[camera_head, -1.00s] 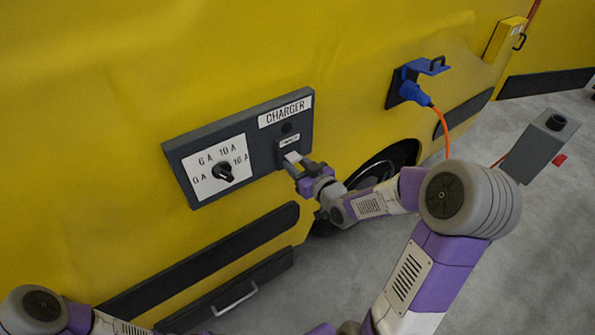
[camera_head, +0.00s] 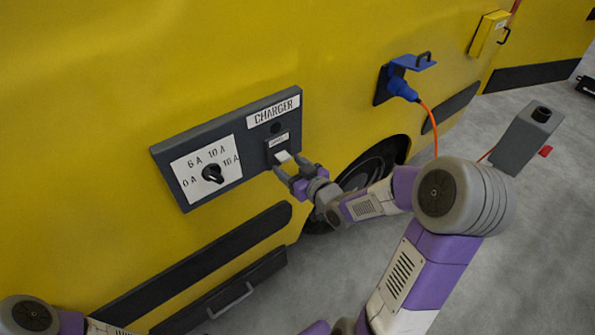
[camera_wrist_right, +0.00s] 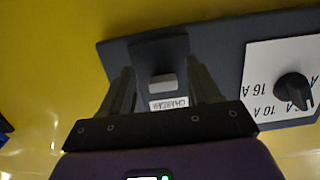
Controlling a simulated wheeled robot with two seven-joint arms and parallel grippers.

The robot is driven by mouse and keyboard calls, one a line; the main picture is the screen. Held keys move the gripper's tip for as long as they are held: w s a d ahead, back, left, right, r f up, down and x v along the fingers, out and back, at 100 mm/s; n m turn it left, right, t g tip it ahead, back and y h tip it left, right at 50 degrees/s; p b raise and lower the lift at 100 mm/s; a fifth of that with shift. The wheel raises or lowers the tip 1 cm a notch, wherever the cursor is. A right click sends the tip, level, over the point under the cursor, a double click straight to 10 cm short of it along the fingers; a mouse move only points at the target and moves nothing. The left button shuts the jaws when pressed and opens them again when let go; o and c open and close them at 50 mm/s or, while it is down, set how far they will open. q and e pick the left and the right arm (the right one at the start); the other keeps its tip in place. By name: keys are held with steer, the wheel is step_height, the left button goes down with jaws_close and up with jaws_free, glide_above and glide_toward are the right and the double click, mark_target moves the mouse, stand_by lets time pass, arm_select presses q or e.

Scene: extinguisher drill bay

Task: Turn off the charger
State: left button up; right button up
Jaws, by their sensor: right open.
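The charger panel (camera_head: 180,205) is a dark grey plate on the yellow vehicle side, labelled CHARGER. Its white rocker switch (camera_head: 282,156) sits in a dark housing under a small label, and it also shows in the right wrist view (camera_wrist_right: 163,80). A black rotary knob (camera_head: 212,173) stands on a white ampere dial left of the switch. My right gripper (camera_head: 291,167) is open and empty in front of the switch. In the right wrist view its fingers (camera_wrist_right: 162,72) lie on either side of the switch; contact is not clear. My left gripper is out of view.
A blue plug (camera_head: 402,89) with an orange cable sits in a socket right of the panel. A black bumper strip (camera_head: 205,262) and a drawer handle (camera_head: 231,301) lie below. A grey box (camera_head: 527,138) stands at the right. Grey floor is open below.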

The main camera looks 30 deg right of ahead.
steer(key=b+v, duration=0.6)
stand_by(0.3)
stand_by(0.5)
steer(key=a+f+m+g+y+p, duration=0.15)
steer(key=a+f+g, duration=0.3)
steer(key=f, duration=0.65)
steer(key=a+f+m+g+y+p, duration=0.1)
steer(key=a+f+m+g+p, duration=0.3)
steer(key=f, duration=0.6)
steer(key=s+a+f+n+g, duration=0.2)
steer(key=s+a+f+g, duration=0.5)
steer(key=s+a+f, duration=0.5)
steer(key=s+f, duration=0.2)
steer(key=s, duration=0.1)
steer(key=shift+f+b, duration=0.3)
steer(key=shift+f, duration=0.05)
steer(key=shift+y, duration=0.25)
